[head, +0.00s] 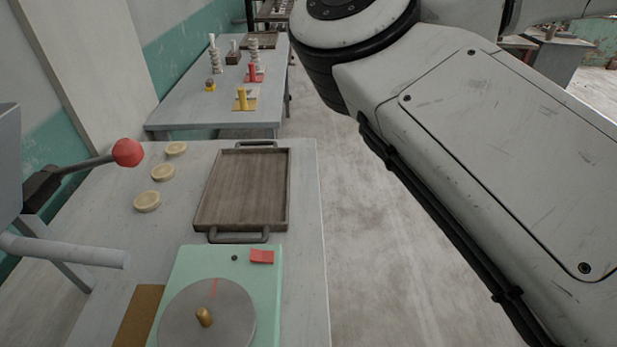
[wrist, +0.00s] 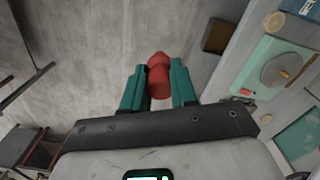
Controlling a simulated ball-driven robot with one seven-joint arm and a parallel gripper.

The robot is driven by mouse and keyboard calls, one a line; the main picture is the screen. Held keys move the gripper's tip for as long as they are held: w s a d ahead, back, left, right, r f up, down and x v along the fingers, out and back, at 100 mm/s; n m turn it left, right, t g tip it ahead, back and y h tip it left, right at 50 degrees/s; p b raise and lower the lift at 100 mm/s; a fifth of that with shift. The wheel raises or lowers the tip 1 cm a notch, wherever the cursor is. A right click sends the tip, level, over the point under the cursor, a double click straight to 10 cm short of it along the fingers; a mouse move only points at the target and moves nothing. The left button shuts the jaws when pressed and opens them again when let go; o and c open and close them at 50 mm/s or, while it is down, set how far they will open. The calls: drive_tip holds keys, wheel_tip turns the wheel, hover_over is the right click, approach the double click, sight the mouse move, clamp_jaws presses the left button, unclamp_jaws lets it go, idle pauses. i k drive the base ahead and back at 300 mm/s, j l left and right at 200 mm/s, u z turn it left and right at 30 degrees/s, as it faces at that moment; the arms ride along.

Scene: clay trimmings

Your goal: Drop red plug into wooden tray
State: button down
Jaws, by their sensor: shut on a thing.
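My gripper (wrist: 158,88) shows in the wrist view with its two green fingers shut on the red plug (wrist: 158,72). The plug is held up between the fingers, with the floor behind it in that view. The wooden tray (head: 241,190) lies on the near table in the head view. It has dark handles at both ends and its inside is empty. My gripper and the plug are not visible in the head view, where only my large arm links show at the right.
A mint-green device (head: 262,285) with a round grey disc stands just in front of the tray. Several pale rings (head: 163,172) lie left of it. A lever with a red ball (head: 128,152) juts in from the left. A farther table (head: 190,108) carries small red and yellow pieces.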

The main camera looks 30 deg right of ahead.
sight(256, 183)
drive_tip(key=u, duration=1.05)
drive_tip(key=i+l+u, duration=0.1)
drive_tip(key=l+u, duration=1.15)
drive_tip(key=k+l+u, duration=0.2)
drive_tip(key=l+u, duration=0.2)
drive_tip(key=k+l, duration=0.15)
drive_tip(key=l, duration=0.3)
drive_tip(key=k+l+u, duration=0.1)
drive_tip(key=l, duration=0.3)
drive_tip(key=k+l, duration=0.25)
drive_tip(key=l, duration=0.2)
drive_tip(key=k+l+u, duration=0.15)
drive_tip(key=l, duration=0.25)
drive_tip(key=k+l, duration=0.2)
drive_tip(key=l, duration=0.25)
drive_tip(key=k+l+u, duration=0.1)
drive_tip(key=l, duration=0.3)
drive_tip(key=k, duration=0.1)
